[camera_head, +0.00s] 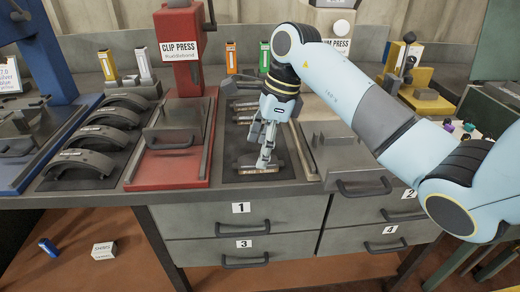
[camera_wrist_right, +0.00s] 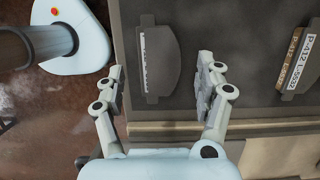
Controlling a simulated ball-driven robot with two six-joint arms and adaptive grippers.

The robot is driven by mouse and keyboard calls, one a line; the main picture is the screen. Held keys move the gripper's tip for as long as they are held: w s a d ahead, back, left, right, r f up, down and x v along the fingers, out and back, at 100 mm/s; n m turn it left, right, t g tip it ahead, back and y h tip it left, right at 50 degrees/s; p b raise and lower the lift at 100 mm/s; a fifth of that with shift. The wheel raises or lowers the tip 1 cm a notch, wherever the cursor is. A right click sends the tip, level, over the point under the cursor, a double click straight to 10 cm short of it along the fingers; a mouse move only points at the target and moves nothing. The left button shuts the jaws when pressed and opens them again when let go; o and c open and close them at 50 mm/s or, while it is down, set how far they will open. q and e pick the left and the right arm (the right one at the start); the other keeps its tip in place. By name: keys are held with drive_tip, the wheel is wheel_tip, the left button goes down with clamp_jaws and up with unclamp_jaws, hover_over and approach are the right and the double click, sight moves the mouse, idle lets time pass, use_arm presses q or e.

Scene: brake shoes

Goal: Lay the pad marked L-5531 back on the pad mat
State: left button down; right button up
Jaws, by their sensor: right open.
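The dark pad mat (camera_head: 238,141) lies on the bench between the red clip press and a grey press. A dark pad (camera_head: 258,163) lies near the mat's front edge. My right gripper (camera_head: 264,163) is over it, pointing down. In the right wrist view this pad (camera_wrist_right: 162,62) lies between the spread fingers of the open gripper (camera_wrist_right: 161,72), with clear space on both sides. Its edge strip is too small to read. My left gripper is out of view.
The red clip press (camera_head: 182,45) stands left of the mat, with curved brake shoes (camera_head: 85,160) farther left. Small boxes (camera_head: 231,57) stand behind. Numbered drawers (camera_head: 240,217) are below the bench. A white box (camera_head: 103,251) and a blue object (camera_head: 48,246) lie on the floor.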

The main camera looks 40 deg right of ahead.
sight(275, 160)
drive_tip(key=v, duration=1)
drive_tip(key=shift+r, duration=0.35)
drive_tip(key=shift+s+d+f, duration=0.1)
drive_tip(key=shift+s+d, duration=0.05)
